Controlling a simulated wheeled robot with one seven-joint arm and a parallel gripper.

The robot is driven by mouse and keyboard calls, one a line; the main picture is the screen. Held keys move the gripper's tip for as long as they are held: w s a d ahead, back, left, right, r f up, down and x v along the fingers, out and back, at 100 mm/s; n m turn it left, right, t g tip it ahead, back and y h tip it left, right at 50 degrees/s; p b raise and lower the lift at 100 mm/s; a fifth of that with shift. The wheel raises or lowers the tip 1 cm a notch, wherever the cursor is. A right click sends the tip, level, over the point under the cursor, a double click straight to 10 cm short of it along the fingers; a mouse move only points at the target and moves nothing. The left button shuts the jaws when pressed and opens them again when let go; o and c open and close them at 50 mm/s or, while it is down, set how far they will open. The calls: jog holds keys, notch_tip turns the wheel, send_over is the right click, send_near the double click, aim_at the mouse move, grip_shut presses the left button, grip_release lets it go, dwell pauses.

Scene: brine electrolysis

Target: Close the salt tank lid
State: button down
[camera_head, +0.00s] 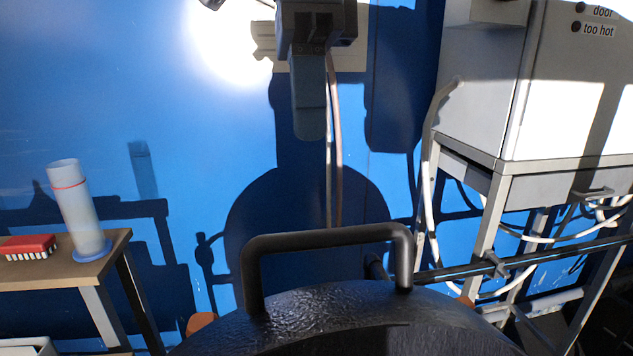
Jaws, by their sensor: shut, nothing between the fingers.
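A black, rough-surfaced round lid (330,306) fills the bottom middle of the view, cut off by the lower edge. A black bar handle (325,238) stands up from it. I cannot tell how far the lid is tilted, and the tank under it is hidden. My gripper (311,130) hangs at the top middle with its grey fingers pointing down, shut and empty. In the picture it is above the handle and apart from it.
A wooden table (80,265) at left carries a clear cylinder (76,207) and a red-and-white rack (27,247). At right, a grey cabinet (485,85) stands on a metal frame with pale hoses and a dark pipe (560,262). A blue wall (60,90) is behind.

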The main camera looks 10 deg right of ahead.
jog(key=s+f+p, duration=0.1)
jog(key=s+f, duration=0.4)
jog(key=f, duration=0.1)
jog(key=shift+s, duration=0.15)
dwell(0.4)
